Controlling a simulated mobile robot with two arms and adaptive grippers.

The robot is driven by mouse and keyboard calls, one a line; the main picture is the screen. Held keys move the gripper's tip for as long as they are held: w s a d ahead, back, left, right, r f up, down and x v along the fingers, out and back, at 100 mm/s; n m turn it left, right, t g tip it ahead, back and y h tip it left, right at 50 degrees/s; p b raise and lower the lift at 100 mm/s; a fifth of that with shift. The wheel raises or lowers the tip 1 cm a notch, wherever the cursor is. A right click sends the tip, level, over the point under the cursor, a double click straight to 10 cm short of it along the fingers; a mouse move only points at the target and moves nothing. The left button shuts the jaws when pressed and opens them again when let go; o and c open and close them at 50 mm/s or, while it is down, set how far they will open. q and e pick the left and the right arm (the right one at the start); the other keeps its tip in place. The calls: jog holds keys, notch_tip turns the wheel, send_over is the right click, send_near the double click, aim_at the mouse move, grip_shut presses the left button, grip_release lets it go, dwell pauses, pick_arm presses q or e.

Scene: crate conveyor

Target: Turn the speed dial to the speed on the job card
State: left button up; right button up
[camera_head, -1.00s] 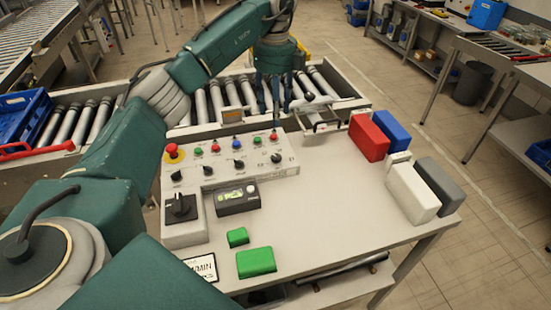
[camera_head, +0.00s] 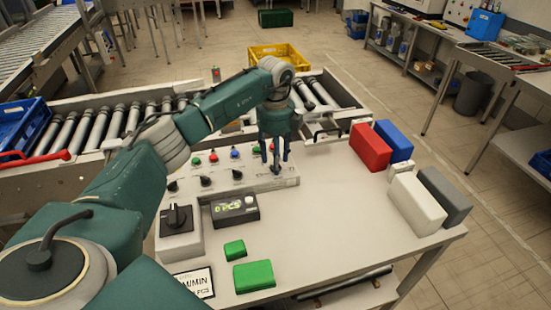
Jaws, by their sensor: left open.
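A control panel (camera_head: 222,184) with colored buttons and several black knobs stands at the table's back edge. A larger black rotary knob (camera_head: 176,215) sits on a grey box in front of its left end. I cannot read which one is the speed dial. The job card (camera_head: 194,283) lies at the front left; "M/MIN" and "PCS" are legible, and my arm covers its left part. My left gripper (camera_head: 276,171) is open and points down at the panel's right end, hiding the knob there. Contact cannot be told. My right gripper is out of view.
A small display box (camera_head: 235,209) stands beside the grey box. Green blocks (camera_head: 254,276) lie in front. Red (camera_head: 370,147), blue (camera_head: 394,140), white (camera_head: 417,204) and grey (camera_head: 444,196) blocks stand at right. The table's middle is clear. A roller conveyor (camera_head: 86,130) runs behind.

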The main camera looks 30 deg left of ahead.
pick_arm(q)
jog(key=shift+f, duration=0.7)
grip_shut()
